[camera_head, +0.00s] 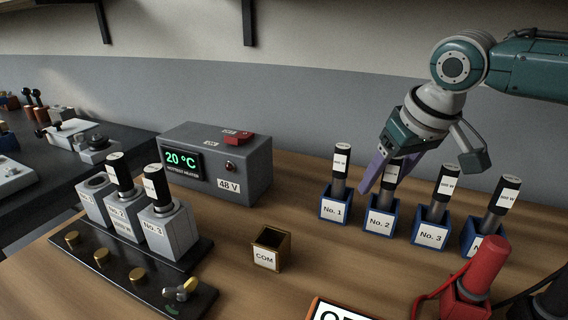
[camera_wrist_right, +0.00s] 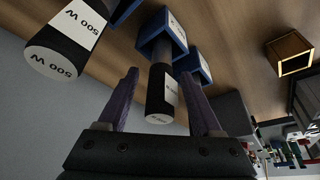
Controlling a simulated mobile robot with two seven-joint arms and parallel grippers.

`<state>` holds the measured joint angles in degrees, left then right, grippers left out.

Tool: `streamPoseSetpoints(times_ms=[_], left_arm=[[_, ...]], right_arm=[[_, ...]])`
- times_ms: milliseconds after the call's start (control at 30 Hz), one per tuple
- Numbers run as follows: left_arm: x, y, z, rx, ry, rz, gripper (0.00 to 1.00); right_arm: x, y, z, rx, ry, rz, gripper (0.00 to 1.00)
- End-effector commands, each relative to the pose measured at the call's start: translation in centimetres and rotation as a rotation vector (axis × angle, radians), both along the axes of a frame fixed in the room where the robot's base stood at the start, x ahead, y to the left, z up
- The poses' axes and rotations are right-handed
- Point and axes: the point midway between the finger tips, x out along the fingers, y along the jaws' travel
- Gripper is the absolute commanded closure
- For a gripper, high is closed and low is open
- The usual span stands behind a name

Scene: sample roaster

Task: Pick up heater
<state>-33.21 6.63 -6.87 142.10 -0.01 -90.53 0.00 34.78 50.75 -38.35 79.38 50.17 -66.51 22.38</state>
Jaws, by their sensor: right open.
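Several black heaters with white labels stand upright in blue holders on the table. My right gripper (camera_head: 387,180) is at the heater (camera_head: 392,172) in the holder marked No. 2 (camera_head: 380,222). In the right wrist view its two purple fingers stand open, one on each side of that heater (camera_wrist_right: 160,95), with gaps beside it. Part of this heater is hidden by the fingers in the head view. Other heaters stand at No. 1 (camera_head: 340,163), at No. 3 (camera_head: 446,183) and at the far right (camera_head: 507,195). My left gripper is not in view.
A grey box (camera_head: 225,150) reading 20 °C stands at the back. Left of it, grey sockets (camera_head: 170,230), two with black heaters, stand on a black panel (camera_head: 120,275). A brass COM box (camera_head: 268,255) stands mid-table. A red device (camera_head: 478,275) is at front right.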

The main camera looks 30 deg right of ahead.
Motion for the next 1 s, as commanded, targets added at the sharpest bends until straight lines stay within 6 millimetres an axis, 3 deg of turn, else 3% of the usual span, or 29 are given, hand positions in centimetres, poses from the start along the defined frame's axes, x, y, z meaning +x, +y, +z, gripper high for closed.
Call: streamPoseSetpoints(times_ms=[200, 800, 1000], left_arm=[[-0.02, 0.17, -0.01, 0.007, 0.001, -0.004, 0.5], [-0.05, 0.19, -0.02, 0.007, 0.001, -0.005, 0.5], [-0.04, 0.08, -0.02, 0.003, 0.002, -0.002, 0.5]], right_arm=[[0.03, 0.0, -0.02, 0.0, -0.001, 0.001, 0.35], [0.01, 0.0, -0.02, 0.0, 0.0, 0.001, 1.0], [0.0, 0.0, -0.01, 0.0, 0.0, 0.001, 1.0]])
